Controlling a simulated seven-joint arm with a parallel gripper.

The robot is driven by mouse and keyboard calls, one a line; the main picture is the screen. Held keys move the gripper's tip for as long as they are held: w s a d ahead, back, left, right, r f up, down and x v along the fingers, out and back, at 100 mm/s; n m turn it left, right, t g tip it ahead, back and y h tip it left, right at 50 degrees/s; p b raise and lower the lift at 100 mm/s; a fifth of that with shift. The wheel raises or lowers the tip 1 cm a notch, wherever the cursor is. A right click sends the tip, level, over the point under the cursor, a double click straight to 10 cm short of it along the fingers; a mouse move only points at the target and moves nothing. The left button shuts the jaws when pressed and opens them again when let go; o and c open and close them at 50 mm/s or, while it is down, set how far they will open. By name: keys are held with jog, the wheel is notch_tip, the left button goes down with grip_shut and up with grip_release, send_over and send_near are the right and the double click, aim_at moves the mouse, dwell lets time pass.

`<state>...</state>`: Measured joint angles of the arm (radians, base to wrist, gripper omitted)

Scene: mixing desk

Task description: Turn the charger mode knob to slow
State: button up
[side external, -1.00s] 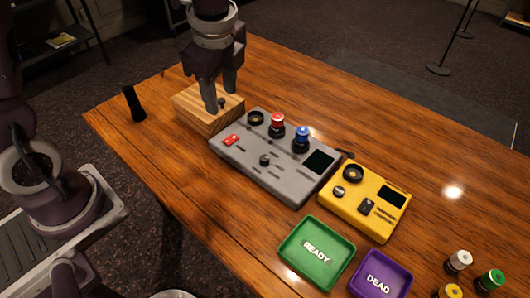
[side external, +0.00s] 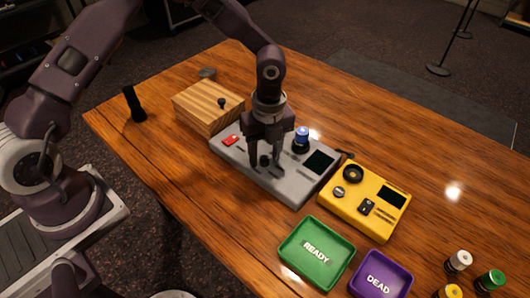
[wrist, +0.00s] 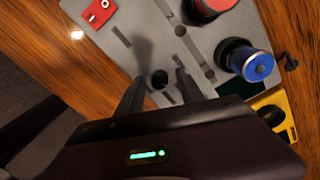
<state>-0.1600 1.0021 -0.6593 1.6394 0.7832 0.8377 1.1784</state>
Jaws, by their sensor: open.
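The grey charger box (side external: 293,187) lies on the wooden table. Its black mode knob (side external: 265,160) is on the front part of the top face; it also shows in the wrist view (wrist: 160,79). My gripper (side external: 265,165) points down over the box, with its open fingers on either side of the knob. In the wrist view my gripper (wrist: 157,92) has the knob between and slightly beyond its fingertips; contact cannot be told. A blue-topped cell (side external: 301,138) and a red-topped one (wrist: 212,6) stand in the box's sockets. The knob's markings are too small to read.
A red switch (side external: 231,140) is at the box's left. A wooden box (side external: 205,105) stands behind left, a yellow tester (side external: 365,200) to the right. Green (side external: 290,262) and purple (side external: 362,280) trays lie in front. A black cylinder (side external: 133,104) stands far left.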

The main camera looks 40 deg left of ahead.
jog(key=shift+c, duration=0.5)
grip_shut()
jog(key=n, duration=0.5)
jog(key=shift+n, duration=0.4)
jog(key=n, duration=0.5)
jog(key=shift+a+n+h, duration=0.1)
jog(key=shift+n+h, duration=0.2)
jog(key=shift+n, duration=0.4)
jog(key=shift+o, duration=0.5)
grip_release()
